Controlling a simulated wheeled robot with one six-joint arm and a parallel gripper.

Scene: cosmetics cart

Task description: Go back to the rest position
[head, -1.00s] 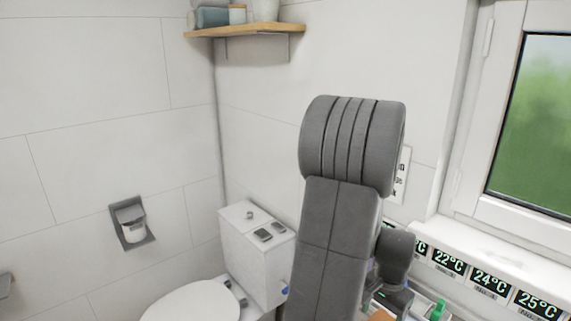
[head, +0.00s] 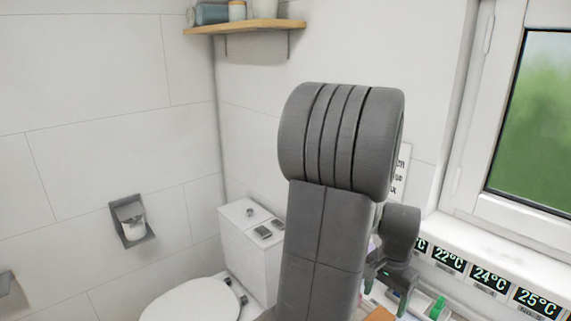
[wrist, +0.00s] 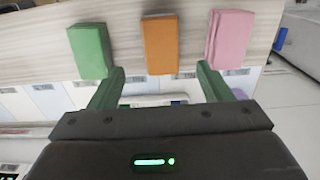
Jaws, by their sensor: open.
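My gripper (wrist: 160,92) is open in the wrist view, its two green fingers spread wide with nothing between them. Beyond the fingertips are a green block (wrist: 89,50), an orange block (wrist: 160,44) and a pink block (wrist: 230,38), in a row on a pale wood-grained surface (wrist: 125,35). The fingers look apart from the blocks. In the head view my grey arm stands in the middle and hides part of the cart; an orange piece (head: 380,314) shows at the bottom edge.
A toilet (head: 195,300) stands left of my arm, with a paper holder (head: 132,221) on the wall. A wooden shelf (head: 245,27) hangs above. A window (head: 530,125) is at the right, with temperature displays (head: 490,280) below its sill.

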